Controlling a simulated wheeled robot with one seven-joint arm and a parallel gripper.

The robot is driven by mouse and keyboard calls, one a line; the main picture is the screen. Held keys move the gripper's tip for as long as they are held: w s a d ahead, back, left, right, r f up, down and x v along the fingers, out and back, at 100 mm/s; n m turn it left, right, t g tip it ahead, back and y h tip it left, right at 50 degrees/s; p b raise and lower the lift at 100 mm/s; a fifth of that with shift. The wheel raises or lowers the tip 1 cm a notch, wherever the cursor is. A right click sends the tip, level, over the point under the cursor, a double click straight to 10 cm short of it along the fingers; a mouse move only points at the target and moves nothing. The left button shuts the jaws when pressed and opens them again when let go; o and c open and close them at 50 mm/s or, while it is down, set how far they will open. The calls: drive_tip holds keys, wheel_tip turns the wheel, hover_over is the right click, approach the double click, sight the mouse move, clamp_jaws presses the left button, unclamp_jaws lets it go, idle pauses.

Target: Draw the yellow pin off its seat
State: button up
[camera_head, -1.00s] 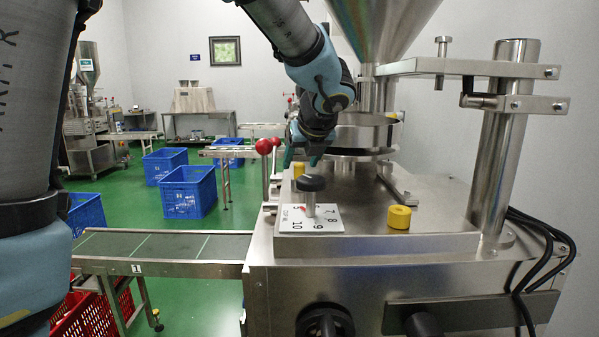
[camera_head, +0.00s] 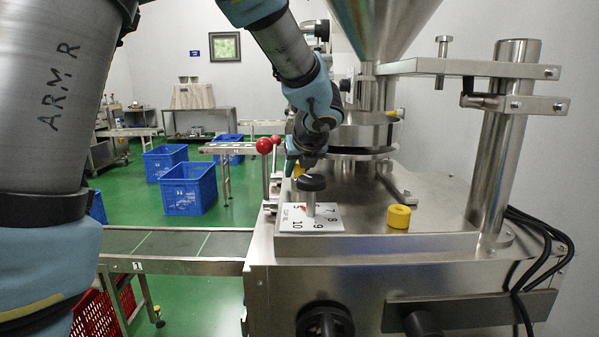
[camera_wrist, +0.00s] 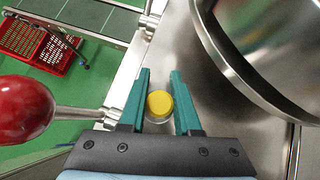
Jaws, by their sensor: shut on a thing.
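The yellow pin (camera_wrist: 159,103) has a round top and sits between the two teal fingers of my gripper (camera_wrist: 159,100) in the wrist view, touching both. A pale round edge shows just below it, but I cannot tell whether the pin is raised from its seat. In the head view the pin (camera_head: 298,171) is mostly hidden behind the black knob and my gripper (camera_head: 297,164), at the far left of the machine's steel top. My gripper is shut on it. A second yellow cap (camera_head: 399,216) stands apart at the right on the steel top.
A red ball lever (camera_head: 264,146) stands close left of my gripper; its ball (camera_wrist: 25,108) is large in the wrist view. The black knob (camera_head: 311,182) stands on a numbered plate (camera_head: 325,222) in front. The round steel bowl (camera_wrist: 270,60) is close on the right.

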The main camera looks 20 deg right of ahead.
clamp_jaws()
wheel_tip(320, 180, up, 10)
drive_tip(key=shift+p, duration=0.45)
drive_tip(key=shift+r, duration=0.1)
